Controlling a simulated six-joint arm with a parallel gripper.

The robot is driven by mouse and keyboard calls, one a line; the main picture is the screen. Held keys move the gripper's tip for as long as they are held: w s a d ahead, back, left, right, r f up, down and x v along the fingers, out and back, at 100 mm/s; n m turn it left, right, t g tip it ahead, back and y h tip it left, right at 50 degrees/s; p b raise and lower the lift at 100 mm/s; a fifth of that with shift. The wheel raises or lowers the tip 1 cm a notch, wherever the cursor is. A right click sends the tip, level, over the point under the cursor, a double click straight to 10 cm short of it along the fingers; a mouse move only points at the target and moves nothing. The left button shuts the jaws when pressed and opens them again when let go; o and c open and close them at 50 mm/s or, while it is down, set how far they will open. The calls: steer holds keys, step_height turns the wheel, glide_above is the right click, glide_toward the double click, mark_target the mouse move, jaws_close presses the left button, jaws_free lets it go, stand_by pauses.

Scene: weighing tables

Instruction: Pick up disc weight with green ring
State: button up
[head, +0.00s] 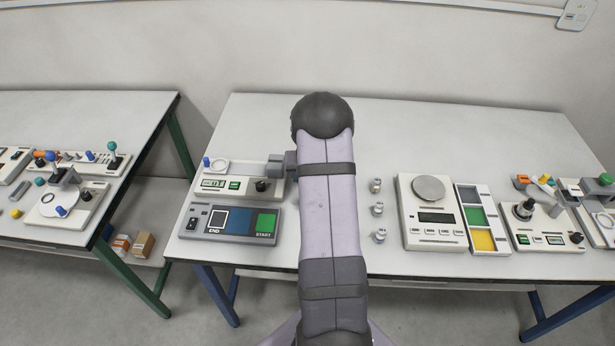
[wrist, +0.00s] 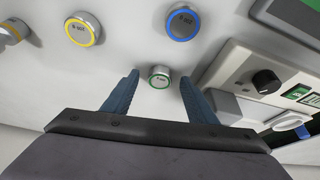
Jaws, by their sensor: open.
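The disc weight with the green ring (wrist: 159,77) stands on the white table in the wrist view, a small metal cylinder with a pale top. My gripper (wrist: 159,80) is open, with one blue finger on each side of this weight. Gaps show between the weight and both fingers, and nothing is held. A yellow-ringed weight (wrist: 82,28) and a blue-ringed weight (wrist: 182,22) stand beyond the fingertips. In the head view my arm hides the gripper's fingers and the green-ringed weight.
A panel with a black knob (wrist: 265,81) lies right of my fingers. In the head view, several small metal weights (head: 378,208) stand right of my arm, beside a scale (head: 429,224). A START/END panel (head: 228,224) lies left. Another table (head: 90,105) stands far left.

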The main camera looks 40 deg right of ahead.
steer(key=shift+f, duration=0.3)
steer(key=c, duration=1.3)
steer(key=shift+w+d, duration=0.1)
steer(key=shift+r, duration=0.2)
